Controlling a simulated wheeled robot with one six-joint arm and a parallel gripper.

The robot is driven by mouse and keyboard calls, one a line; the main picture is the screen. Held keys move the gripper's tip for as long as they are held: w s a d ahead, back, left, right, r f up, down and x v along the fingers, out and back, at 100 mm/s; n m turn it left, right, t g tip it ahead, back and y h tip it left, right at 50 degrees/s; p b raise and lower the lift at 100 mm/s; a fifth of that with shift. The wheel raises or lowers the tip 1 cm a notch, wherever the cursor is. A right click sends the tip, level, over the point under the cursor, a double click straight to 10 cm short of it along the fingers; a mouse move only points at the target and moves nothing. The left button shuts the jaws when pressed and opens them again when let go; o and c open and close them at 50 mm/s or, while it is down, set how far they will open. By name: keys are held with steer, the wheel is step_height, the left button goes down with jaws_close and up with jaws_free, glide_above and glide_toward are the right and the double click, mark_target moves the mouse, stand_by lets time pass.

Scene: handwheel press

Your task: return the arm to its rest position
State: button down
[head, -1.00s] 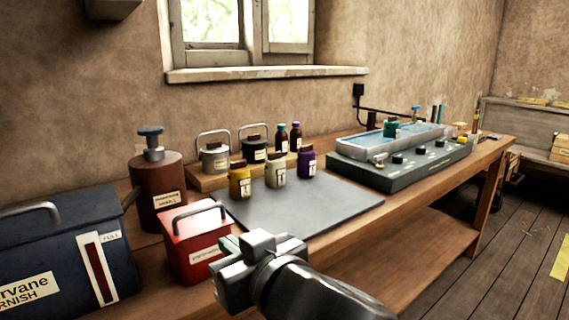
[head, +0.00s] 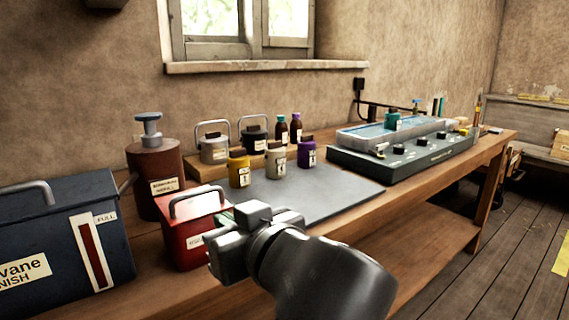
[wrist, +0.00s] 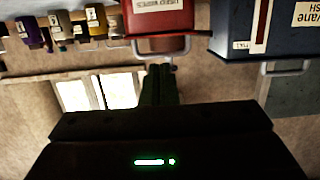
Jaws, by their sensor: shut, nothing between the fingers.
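My gripper (head: 225,218) is in the lower middle of the head view, at the end of my dark arm. It is in front of the bench, beside the right side of the red box (head: 187,240), and partly overlaps it in the picture. In the wrist view my gripper (wrist: 160,84) has its green fingers together with nothing between them. The wrist view is upside down, with the red box (wrist: 158,18) at the top. Whether the fingers touch the box cannot be told.
A dark blue varnish box (head: 65,225) and a brown pump bottle (head: 155,175) stand left. A water bath (head: 400,150) is at the right.

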mark_target(197, 195)
steer(key=shift+w+a+f+b, duration=0.1)
steer(key=shift+w+a+b, duration=0.2)
steer(key=shift+b, duration=1.35)
steer(key=w+a, duration=0.1)
steer(key=w+a+r+b, duration=0.1)
steer(key=w, duration=0.1)
steer(key=w+a+r, duration=0.1)
steer(key=w, duration=0.1)
steer(key=shift+a+r, duration=0.25)
steer(key=shift+a, duration=0.1)
steer(key=f+b, duration=0.3)
steer(key=shift+w+a+f, duration=0.35)
steer(key=shift+f, duration=0.05)
steer(key=shift+w+a+r+p, duration=0.1)
steer(key=shift+w+r+p, duration=0.05)
steer(key=shift+r+p, duration=0.65)
